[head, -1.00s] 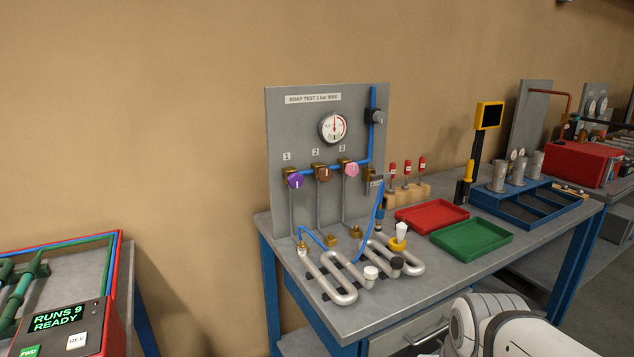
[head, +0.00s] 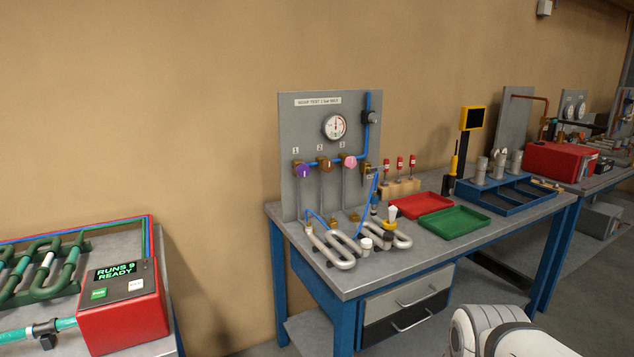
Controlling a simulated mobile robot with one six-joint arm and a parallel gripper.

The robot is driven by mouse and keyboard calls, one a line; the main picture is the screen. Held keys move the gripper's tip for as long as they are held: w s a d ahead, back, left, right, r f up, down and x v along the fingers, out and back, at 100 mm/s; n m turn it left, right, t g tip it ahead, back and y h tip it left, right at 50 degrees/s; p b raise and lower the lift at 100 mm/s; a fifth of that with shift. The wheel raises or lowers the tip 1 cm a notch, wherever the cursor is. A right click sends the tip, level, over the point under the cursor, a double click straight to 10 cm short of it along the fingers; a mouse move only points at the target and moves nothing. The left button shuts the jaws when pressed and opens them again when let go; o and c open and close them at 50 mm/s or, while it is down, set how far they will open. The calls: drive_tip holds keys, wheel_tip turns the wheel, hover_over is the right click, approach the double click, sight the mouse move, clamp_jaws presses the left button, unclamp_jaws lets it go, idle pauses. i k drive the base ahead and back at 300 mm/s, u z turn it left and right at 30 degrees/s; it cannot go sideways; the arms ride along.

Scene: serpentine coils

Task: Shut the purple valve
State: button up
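The purple valve (head: 303,171) is a round knob with a pale pointer line, under the number 1 at the left end of the grey test panel (head: 292,130). The pointer line looks close to upright. A brown valve (head: 325,165) under 2 and a pink valve (head: 349,162) under 3 sit to its right on the same row. My gripper is out of view; only a white part of my arm shows at the bottom right, well away from the panel.
The bench (head: 360,283) carries silver serpentine coils (head: 335,252), a red tray (head: 420,205), a green tray (head: 455,223) and a blue rack (head: 505,196). A red control box (head: 125,315) reading RUNS 9 READY stands at lower left. Bare floor shows between the benches.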

sight(303, 169)
drive_tip(key=z, duration=0.15)
drive_tip(key=k, duration=0.4)
drive_tip(key=u, duration=0.8)
drive_tip(key=i, duration=1.2)
drive_tip(key=z, duration=0.5)
drive_tip(key=i, duration=0.8)
drive_tip(key=z, duration=0.7)
